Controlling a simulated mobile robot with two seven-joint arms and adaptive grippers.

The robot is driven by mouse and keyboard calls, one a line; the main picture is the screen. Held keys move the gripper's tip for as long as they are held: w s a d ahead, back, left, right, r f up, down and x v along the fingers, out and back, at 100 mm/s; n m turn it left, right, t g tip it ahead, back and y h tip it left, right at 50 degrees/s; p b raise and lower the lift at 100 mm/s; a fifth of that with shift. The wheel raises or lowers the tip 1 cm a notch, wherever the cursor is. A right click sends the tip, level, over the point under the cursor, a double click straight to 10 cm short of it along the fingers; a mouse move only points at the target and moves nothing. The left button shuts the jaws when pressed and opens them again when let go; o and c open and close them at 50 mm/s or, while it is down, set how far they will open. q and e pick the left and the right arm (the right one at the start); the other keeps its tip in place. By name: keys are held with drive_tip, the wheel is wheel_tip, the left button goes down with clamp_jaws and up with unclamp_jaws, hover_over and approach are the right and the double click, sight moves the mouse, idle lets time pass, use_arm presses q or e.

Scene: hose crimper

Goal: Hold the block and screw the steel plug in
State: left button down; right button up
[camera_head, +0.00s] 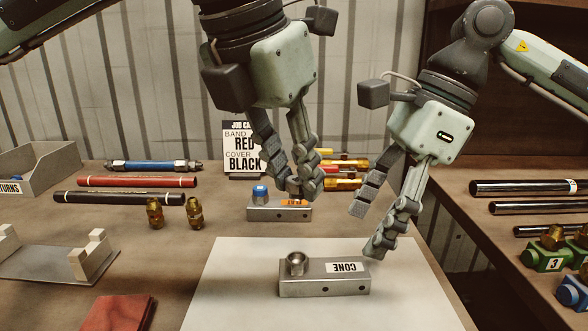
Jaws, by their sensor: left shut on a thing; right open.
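A grey metal block labelled CONE (325,280) lies on the white sheet, its label upside down. My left gripper (292,186) is shut on a small grey metal piece, apparently the steel plug, above and behind that block. The fingers hide part of the piece. A second grey block (262,213) sits behind, with a blue-topped plug (260,193) at its left and an orange label; my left fingertips overlap it in view. My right gripper (365,230) is open and empty, above the CONE block's right end.
Two brass fittings (194,213) stand on the bench at left, near several hoses (137,181). A job card (244,135) stands behind. A grey bracket (55,265) and a red cloth (117,313) lie front left. The white sheet (230,285) is otherwise clear.

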sight(341, 267)
drive_tip(key=b+x, duration=0.1)
drive_tip(key=x, duration=0.6)
drive_tip(key=shift+f, duration=0.15)
clamp_jaws()
idle(0.8)
idle(0.4)
